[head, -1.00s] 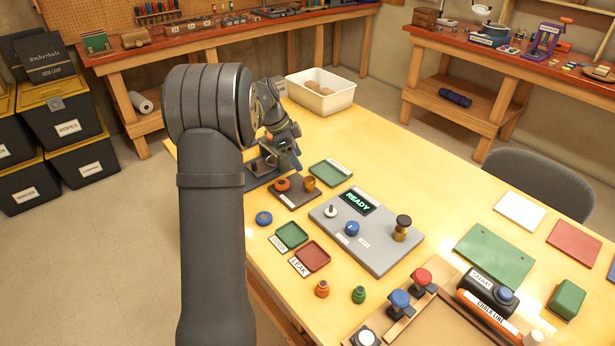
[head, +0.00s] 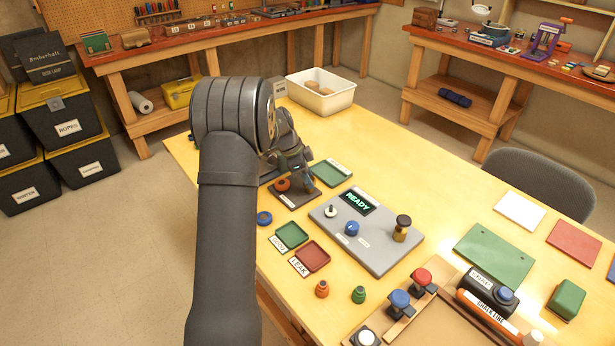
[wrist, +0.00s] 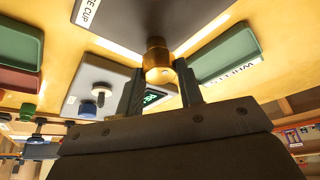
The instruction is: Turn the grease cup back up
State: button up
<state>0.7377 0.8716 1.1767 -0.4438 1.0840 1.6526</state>
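The brass grease cup (wrist: 157,52) shows in the wrist view at the tips of my gripper (wrist: 160,75), with one finger on each side of it. The fingers look open around it, and I see no clear grip. In the head view my gripper (head: 303,178) is low over the right part of the dark plate (head: 294,201) and hides the cup. An orange round part (head: 283,185) sits on the plate's left side. The plate (wrist: 150,14) carries a white label, of which "E CUP" is readable in the wrist view.
A green tray (head: 331,173) lies just behind the plate. A blue ring (head: 264,218), a green tray (head: 291,235) and a red tray (head: 312,257) lie in front. The grey console (head: 375,250) with a READY screen stands to the right. A white bin (head: 320,105) stands behind.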

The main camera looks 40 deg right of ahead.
jog(key=c, duration=0.3)
jog(key=shift+c, duration=0.2)
